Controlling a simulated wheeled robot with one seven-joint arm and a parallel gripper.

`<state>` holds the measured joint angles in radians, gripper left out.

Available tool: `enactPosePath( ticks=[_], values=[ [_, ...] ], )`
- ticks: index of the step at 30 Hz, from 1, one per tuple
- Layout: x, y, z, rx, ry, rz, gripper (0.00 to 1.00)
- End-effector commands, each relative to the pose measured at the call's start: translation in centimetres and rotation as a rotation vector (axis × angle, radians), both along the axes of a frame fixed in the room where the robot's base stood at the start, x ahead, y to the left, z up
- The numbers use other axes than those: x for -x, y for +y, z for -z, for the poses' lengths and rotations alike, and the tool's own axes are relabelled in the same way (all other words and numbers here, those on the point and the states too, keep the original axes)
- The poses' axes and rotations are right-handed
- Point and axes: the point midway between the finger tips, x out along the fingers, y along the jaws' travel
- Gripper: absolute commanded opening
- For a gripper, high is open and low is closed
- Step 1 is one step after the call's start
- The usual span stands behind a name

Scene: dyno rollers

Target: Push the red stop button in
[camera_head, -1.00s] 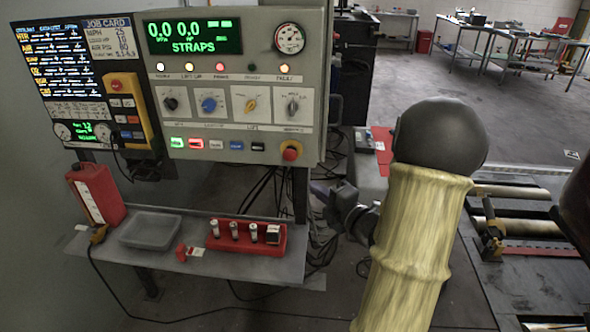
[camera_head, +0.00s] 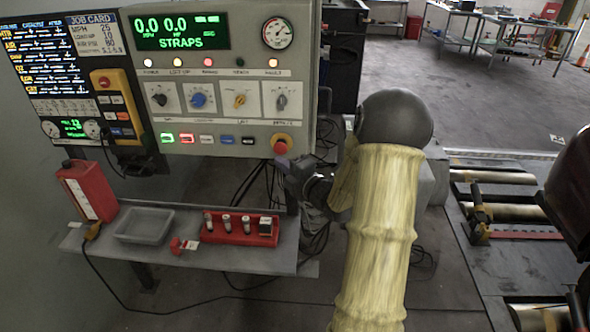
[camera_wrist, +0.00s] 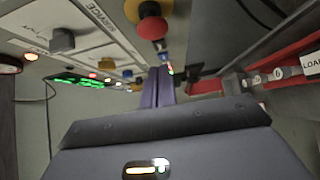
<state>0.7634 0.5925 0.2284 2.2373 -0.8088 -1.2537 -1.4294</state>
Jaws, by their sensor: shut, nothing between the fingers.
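The red stop button (camera_head: 281,146) is a round red knob on a yellow base at the lower right corner of the grey control panel (camera_head: 312,90). In the wrist view the red button (camera_wrist: 152,27) stands out from the panel at the top, beyond the fingers and apart from them in the picture. My gripper (camera_head: 283,163) is shut and empty, just below the button in the head view. In the wrist view my gripper (camera_wrist: 160,72) shows its two purple-grey fingers pressed together. I cannot tell the exact gap between fingertips and button.
A yellow pendant (camera_head: 133,108) with its own red button hangs left of the panel. A shelf (camera_head: 170,253) below carries a red jug (camera_head: 88,192), a grey tray (camera_head: 145,226) and a red holder (camera_head: 240,238) with several cylinders. Dark cables hang behind the gripper.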

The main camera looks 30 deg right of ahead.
Motion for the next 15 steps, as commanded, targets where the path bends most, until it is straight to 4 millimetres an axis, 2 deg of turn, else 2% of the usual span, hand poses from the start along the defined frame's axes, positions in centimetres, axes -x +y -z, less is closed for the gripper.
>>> enactPosePath(
  ticks=[6,15],
  values=[
    [-2.5,-1.9,-0.1,-0.001,0.000,0.002,0.00],
    [-3.1,-2.4,0.0,0.000,0.001,0.002,0.00]
  ],
)
